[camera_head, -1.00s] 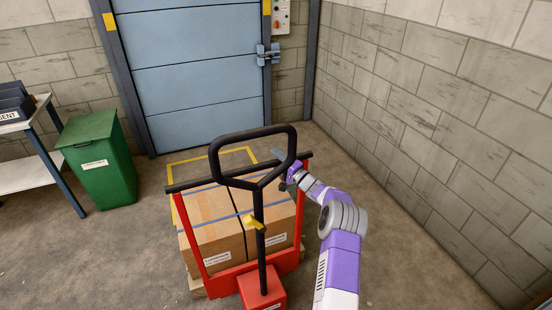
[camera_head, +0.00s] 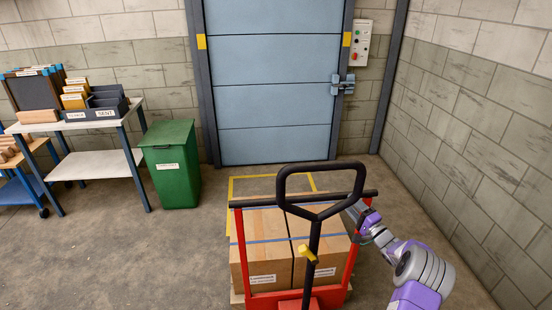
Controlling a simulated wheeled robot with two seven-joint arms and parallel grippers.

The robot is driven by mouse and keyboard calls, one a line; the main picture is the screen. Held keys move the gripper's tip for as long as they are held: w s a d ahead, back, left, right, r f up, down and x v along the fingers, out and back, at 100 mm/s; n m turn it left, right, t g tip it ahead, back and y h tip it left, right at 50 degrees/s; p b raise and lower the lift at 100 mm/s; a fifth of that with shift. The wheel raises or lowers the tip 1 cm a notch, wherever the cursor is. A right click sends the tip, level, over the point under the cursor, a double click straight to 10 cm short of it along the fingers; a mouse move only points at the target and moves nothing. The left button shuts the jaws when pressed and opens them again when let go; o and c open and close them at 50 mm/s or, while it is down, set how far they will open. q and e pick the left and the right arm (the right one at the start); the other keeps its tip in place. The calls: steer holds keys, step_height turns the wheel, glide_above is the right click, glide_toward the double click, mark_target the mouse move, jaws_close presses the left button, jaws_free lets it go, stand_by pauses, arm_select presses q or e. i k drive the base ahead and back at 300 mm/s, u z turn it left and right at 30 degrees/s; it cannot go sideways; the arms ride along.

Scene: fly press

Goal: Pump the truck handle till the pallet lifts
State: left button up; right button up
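The red pallet truck (camera_head: 351,262) stands at the bottom centre-right. Its black loop handle (camera_head: 281,190) is upright on a dark shaft with a yellow lever (camera_head: 308,254). Cardboard boxes (camera_head: 262,262) with a blue strap sit behind its frame, on a pallet (camera_head: 237,298) that shows only at its edge. My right gripper (camera_head: 356,212) is at the right side of the handle, by the frame's top bar. I cannot tell whether it touches the handle, or whether its fingers are open or shut. My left gripper is out of view.
A blue shutter door (camera_head: 272,85) stands behind, with a yellow floor outline (camera_head: 245,184) before it. A green bin (camera_head: 171,165) and a table (camera_head: 140,103) with trays are at the left. A block wall (camera_head: 475,130) closes the right side. The floor at lower left is clear.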

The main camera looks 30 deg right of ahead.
mark_target(316, 220)
steer(key=k, duration=1)
